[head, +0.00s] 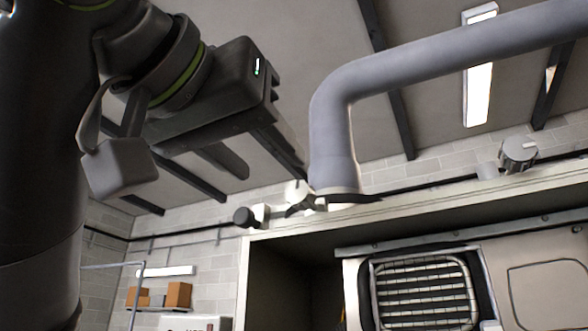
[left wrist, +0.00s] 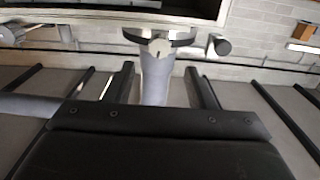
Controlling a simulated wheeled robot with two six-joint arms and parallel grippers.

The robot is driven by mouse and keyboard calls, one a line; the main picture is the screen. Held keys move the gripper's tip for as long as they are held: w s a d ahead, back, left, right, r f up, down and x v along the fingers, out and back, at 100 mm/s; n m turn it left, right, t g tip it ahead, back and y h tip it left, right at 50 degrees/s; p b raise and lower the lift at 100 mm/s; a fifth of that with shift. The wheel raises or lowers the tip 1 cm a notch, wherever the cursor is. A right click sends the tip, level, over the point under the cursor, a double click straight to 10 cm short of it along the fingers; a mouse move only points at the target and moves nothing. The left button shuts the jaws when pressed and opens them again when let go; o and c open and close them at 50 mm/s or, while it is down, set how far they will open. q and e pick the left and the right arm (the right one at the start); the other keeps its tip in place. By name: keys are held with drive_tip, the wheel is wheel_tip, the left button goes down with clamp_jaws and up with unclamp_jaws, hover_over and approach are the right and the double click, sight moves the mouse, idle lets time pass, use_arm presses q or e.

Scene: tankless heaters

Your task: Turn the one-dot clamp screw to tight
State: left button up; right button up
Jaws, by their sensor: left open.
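A grey flue pipe (head: 335,130) rises from the heater cabinet and bends right. A dark clamp band (head: 345,196) sits around its foot. In the left wrist view, a small pale screw head (left wrist: 159,47) shows on the clamp (left wrist: 183,40); I cannot make out any dots on it. My left gripper (head: 276,177) is open and empty, up and to the left of the clamp. In the left wrist view, its two fingers (left wrist: 159,70) appear on either side of the pipe, with the screw head beyond the tips. My right gripper is not in view.
The open-fronted cabinet (head: 440,212) holds a grilled unit (head: 422,292). A dark knob on a pale fitting (head: 243,216) is left of the clamp; a grey round knob (head: 518,152) is farther right. Cardboard boxes (head: 179,294) sit on a shelf at lower left.

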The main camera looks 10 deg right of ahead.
sight(296, 190)
use_arm(q)
drive_tip(key=p+x, duration=0.4)
drive_tip(key=x, duration=0.3)
drive_tip(key=shift+w+d+r, duration=0.1)
drive_tip(key=shift+w, duration=0.05)
drive_tip(key=shift+w+d, duration=0.25)
drive_tip(key=shift+w, duration=0.05)
drive_tip(key=c, duration=1)
